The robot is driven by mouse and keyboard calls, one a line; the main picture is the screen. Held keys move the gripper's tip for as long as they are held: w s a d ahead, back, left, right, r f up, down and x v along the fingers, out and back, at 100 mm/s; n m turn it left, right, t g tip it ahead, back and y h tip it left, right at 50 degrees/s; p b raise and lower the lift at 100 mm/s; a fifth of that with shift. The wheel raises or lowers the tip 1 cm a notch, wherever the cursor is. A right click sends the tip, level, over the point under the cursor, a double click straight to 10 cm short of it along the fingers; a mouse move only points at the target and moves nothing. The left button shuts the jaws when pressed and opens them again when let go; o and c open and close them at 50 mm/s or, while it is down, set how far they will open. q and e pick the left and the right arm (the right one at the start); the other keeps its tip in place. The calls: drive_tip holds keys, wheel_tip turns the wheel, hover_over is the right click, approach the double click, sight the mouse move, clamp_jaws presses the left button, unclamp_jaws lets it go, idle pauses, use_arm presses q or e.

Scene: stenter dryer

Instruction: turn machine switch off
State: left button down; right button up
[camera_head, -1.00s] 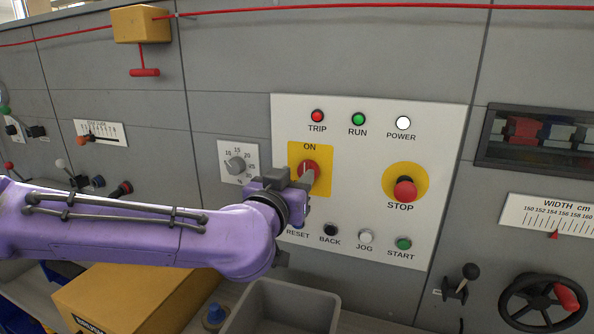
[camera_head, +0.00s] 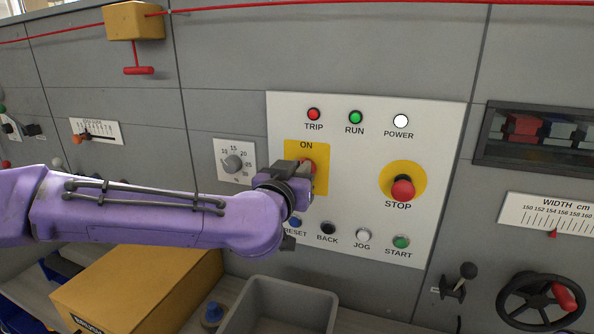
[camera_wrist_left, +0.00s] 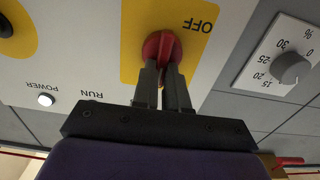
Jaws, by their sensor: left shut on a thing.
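The machine switch is a red rotary knob (camera_head: 309,166) on a yellow plate (camera_head: 320,184) with ON printed above it. In the left wrist view the knob (camera_wrist_left: 161,46) is seen upside down, with OFF printed beside it on the yellow plate (camera_wrist_left: 135,62). My left gripper (camera_head: 299,175) covers the knob's left and lower part in the head view. In the left wrist view its two dark fingers (camera_wrist_left: 164,74) are closed together on the red knob. The knob's exact angle is mostly hidden by the fingers. My right gripper is not in view.
The white POWER lamp (camera_head: 400,121) looks lit. The red STOP button (camera_head: 402,190) sits right of the switch, and the RESET button (camera_head: 295,222) just below my gripper. A grey dial (camera_head: 233,164) is to the left. A cardboard box (camera_head: 140,286) and grey bin (camera_head: 280,310) stand below.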

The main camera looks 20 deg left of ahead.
use_arm(q)
drive_tip(key=shift+a+f+n+b, duration=0.3)
drive_tip(key=shift+n+b, duration=0.8)
drive_tip(key=shift+n, duration=1.85)
drive_tip(key=shift+a+f+n+b, duration=0.2)
drive_tip(key=shift+n+b, duration=0.9)
drive_tip(key=shift+n, duration=1.8)
drive_tip(key=shift+a+f+n+b, duration=0.3)
drive_tip(key=shift+n+b, duration=0.8)
drive_tip(key=shift+n, duration=1.85)
drive_tip(key=shift+d, duration=0.1)
drive_tip(key=c, duration=1.3)
unclamp_jaws()
drive_tip(key=shift+c, duration=0.2)
drive_tip(key=shift+o, duration=0.9)
drive_tip(key=shift+s, duration=0.15)
